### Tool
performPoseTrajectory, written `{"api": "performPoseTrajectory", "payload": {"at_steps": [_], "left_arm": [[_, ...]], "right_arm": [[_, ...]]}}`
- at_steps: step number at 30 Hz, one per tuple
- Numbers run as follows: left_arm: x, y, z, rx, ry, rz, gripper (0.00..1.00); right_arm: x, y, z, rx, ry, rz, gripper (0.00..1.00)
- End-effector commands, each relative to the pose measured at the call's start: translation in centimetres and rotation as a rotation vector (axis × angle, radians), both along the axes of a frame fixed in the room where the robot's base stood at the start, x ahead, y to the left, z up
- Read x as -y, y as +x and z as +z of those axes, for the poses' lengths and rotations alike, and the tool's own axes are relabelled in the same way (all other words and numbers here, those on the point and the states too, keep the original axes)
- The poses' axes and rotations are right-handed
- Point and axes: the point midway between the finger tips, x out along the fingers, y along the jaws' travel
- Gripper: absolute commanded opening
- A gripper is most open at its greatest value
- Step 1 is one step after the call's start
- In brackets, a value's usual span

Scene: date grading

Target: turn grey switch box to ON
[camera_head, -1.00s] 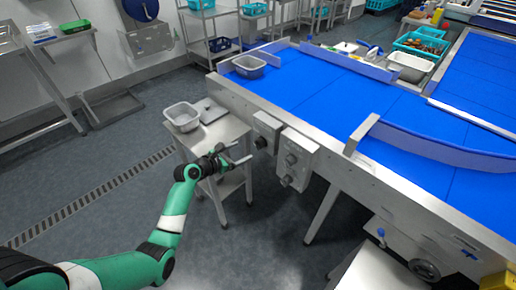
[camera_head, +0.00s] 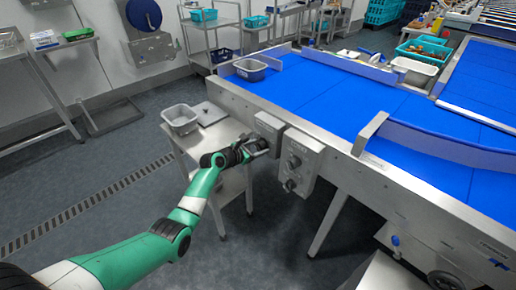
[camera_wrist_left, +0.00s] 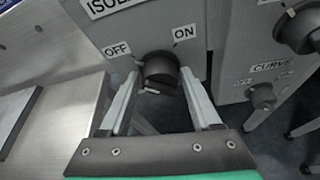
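The grey switch box (camera_head: 268,125) is fixed to the side of the blue conveyor. In the left wrist view, its face (camera_wrist_left: 190,18) carries a label beginning "ISOL", with OFF at left and ON at right. Below these is a round black knob (camera_wrist_left: 160,70); a pale mark on its upper left edge faces the OFF side. My left gripper (camera_head: 264,143) is at the box. In the wrist view its fingers (camera_wrist_left: 158,78) are apart, one on each side of the knob; I cannot tell whether they touch it. My right gripper is not in view.
A second switch box (camera_head: 301,160) with knobs hangs close on the right; its lower knob is labelled CURVE in the wrist view (camera_wrist_left: 262,96). A steel side table (camera_head: 205,140) with a grey tub (camera_head: 181,117) stands left. Open floor lies in front.

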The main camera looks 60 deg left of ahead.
Motion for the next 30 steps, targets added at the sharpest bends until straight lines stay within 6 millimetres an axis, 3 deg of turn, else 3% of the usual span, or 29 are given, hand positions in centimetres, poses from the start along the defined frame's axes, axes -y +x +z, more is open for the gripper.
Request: {"api": "performPoseTrajectory", "payload": {"at_steps": [1,10,20,30], "left_arm": [[0.0,0.0,0.0,0.0,0.0,0.0,0.53],[0.0,0.0,0.0,0.0,0.0,0.0,0.0],[0.0,0.0,0.2,-0.011,0.036,0.001,0.0],[0.2,0.0,0.3,-0.072,0.233,0.0,0.0]], "right_arm": [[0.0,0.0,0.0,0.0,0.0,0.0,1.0],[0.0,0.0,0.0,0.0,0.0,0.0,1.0],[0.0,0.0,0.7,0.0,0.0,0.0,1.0],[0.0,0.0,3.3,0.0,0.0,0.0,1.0]]}}
